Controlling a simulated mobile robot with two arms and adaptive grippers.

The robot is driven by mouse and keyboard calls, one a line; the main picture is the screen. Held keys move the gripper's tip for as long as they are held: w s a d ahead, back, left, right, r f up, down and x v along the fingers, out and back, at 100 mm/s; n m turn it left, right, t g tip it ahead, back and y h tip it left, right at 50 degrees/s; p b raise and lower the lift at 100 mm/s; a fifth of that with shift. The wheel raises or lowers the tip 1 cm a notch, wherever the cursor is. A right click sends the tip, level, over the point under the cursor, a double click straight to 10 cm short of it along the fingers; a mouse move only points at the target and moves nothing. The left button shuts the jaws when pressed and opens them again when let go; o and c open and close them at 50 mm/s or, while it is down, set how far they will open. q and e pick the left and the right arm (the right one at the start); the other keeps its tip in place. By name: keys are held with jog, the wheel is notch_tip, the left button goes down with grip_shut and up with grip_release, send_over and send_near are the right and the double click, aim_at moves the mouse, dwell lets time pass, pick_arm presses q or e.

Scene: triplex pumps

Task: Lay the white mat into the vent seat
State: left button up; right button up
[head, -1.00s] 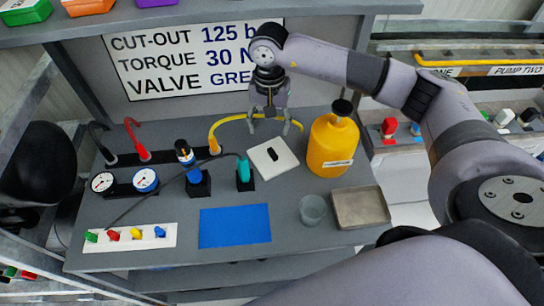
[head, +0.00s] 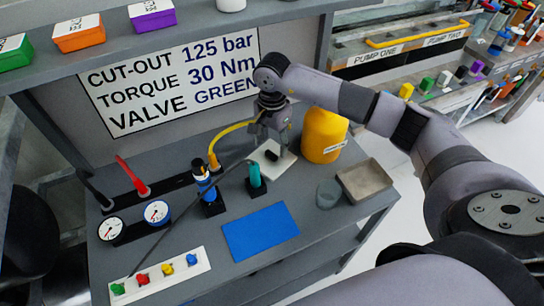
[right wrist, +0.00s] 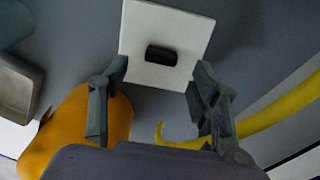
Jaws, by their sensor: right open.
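The white mat (head: 283,165) is a pale square with a small black raised piece at its middle. It lies on the grey bench, in front of the yellow bottle's left side. My right gripper (head: 273,147) is above its back part, pointing down. In the right wrist view the mat (right wrist: 192,30) lies beyond the open, empty fingers (right wrist: 160,68), with the black piece (right wrist: 162,55) roughly in line between them. I cannot make out which thing is the vent seat. My left gripper is not in view.
The yellow bottle (head: 322,136) stands close to the right of my gripper. A yellow hose (head: 229,131) curves at its left. A teal-topped post (head: 255,176), a blue mat (head: 260,232), a cup (head: 328,193) and a metal tray (head: 365,180) are in front.

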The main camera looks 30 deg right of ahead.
aim_at(271, 153)
jog(key=shift+a+f, duration=0.2)
jog(key=shift+f, duration=1)
jog(key=shift+f+p, duration=0.3)
jog(key=shift+f, duration=0.2)
jog(key=c, duration=1.2)
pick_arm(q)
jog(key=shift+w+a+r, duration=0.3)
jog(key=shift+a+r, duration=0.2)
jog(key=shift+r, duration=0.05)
pick_arm(e)
jog(key=shift+c, duration=0.2)
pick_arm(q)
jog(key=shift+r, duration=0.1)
